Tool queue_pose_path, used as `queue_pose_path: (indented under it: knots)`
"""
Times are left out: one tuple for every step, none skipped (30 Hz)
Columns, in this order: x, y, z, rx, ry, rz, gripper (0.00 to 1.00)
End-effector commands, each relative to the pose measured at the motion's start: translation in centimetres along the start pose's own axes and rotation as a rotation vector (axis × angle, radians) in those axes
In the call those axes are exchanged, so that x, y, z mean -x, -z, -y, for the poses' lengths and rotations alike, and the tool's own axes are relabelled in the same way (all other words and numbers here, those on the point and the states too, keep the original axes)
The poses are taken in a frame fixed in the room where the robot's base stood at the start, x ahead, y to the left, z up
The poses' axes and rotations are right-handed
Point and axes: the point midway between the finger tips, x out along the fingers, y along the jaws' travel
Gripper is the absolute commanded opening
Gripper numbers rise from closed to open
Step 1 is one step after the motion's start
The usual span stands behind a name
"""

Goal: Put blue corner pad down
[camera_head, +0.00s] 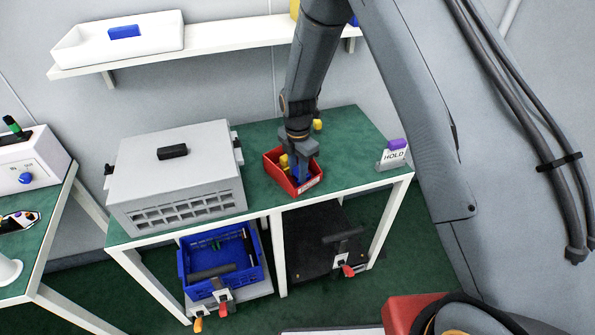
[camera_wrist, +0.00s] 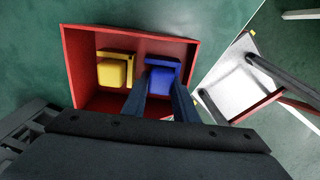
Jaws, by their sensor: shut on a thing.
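The red bin (camera_head: 277,173) stands on the green bench top; the wrist view shows it from above (camera_wrist: 76,62). My gripper (camera_head: 300,172) points down into its right part. In the wrist view my gripper's two fingers (camera_wrist: 160,95) are shut on the blue corner pad (camera_wrist: 163,79). The pad is inside the bin outline, right of a yellow corner pad (camera_wrist: 113,73). The fingers hide the pad's lower part, and I cannot tell whether it touches the bin floor. The yellow pad also shows in the head view (camera_head: 284,160).
A grey vented case (camera_head: 170,165) stands left of the bin. A HOLD stand (camera_head: 393,158) with a purple block is at the bench's right end. A small yellow object (camera_head: 318,124) lies behind my gripper. A blue crate (camera_head: 186,268) sits below the bench.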

Motion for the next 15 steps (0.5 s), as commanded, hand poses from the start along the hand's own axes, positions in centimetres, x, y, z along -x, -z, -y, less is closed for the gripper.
queue_pose_path:
  knots:
    - [-0.07,-0.01,0.01,0.000,0.000,0.000,0.00]
    - [-0.16,-0.02,0.01,0.000,0.000,0.000,0.00]
    - [-0.29,-0.02,0.01,0.000,0.000,0.000,0.00]
    - [-0.38,-0.02,0.01,0.000,0.000,0.000,0.00]
    - [-0.35,-0.02,0.02,0.000,0.000,0.000,0.29]
    - [-0.30,-0.02,0.01,0.000,0.000,0.000,0.34]
    - [-0.29,-0.02,0.02,0.000,0.000,0.000,0.34]
    - [-0.29,-0.02,0.02,0.000,0.000,0.000,0.34]
    - [-0.28,-0.02,0.02,0.000,0.000,0.000,0.34]
    - [-0.28,-0.02,0.02,-0.001,0.000,0.000,0.34]
    - [-0.28,-0.02,0.02,-0.001,0.000,0.000,0.34]
    - [-0.28,-0.02,0.02,-0.001,0.000,0.000,0.34]
    - [-0.27,-0.02,0.02,0.000,0.000,0.000,0.34]
    - [-0.25,-0.01,0.02,0.000,0.000,0.000,0.34]
    - [-0.16,-0.01,0.02,-0.001,0.000,0.000,0.34]
